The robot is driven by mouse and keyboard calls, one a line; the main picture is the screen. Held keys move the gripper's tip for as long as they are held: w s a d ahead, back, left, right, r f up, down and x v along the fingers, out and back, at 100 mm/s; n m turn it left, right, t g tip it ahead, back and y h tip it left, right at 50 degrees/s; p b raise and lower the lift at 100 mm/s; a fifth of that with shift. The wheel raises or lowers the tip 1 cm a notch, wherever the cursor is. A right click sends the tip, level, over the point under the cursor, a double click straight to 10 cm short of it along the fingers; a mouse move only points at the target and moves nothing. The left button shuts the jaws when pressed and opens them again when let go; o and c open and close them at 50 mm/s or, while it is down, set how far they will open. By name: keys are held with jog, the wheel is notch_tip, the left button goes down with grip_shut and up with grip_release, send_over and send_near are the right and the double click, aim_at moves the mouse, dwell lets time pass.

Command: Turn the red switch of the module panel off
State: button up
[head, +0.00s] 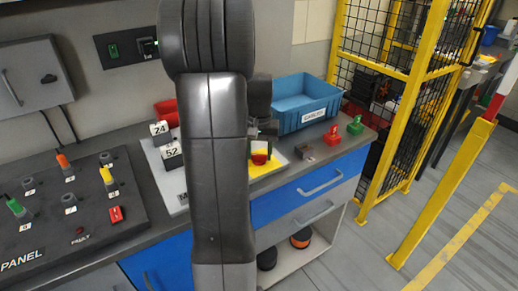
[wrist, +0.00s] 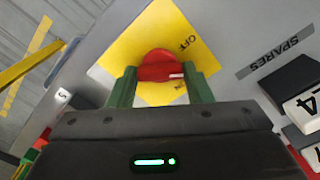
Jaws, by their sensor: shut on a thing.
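The red switch (wrist: 158,62) is a round knob on a yellow plate (wrist: 128,58) of the pale grey module panel (wrist: 235,60). The plate carries the words OFF, at upper right of the knob, and ON, near its lower right. A small white mark on the knob lies at its lower right, near ON. My gripper (wrist: 160,74) has its two green fingers on either side of the knob and is shut on it. In the head view the red switch (head: 261,158) shows just right of my arm, which hides much of the module panel (head: 176,197).
Dark number blocks marked 24 (head: 159,129) and 52 (head: 172,150) stand left of my arm. A dark panel (head: 60,215) with colored levers lies farther left. A yellow fence stands beyond.

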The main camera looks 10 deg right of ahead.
aim_at(259, 155)
jog(key=n+p, duration=0.1)
jog(key=n, duration=0.2)
jog(key=shift+r+n, duration=0.1)
jog(key=shift+n, duration=0.2)
jog(key=shift+n+p, duration=0.3)
jog(key=shift+n, duration=1.5)
jog(key=o, duration=1)
notch_tip(259, 155, up, 14)
jog(key=shift+f, duration=0.15)
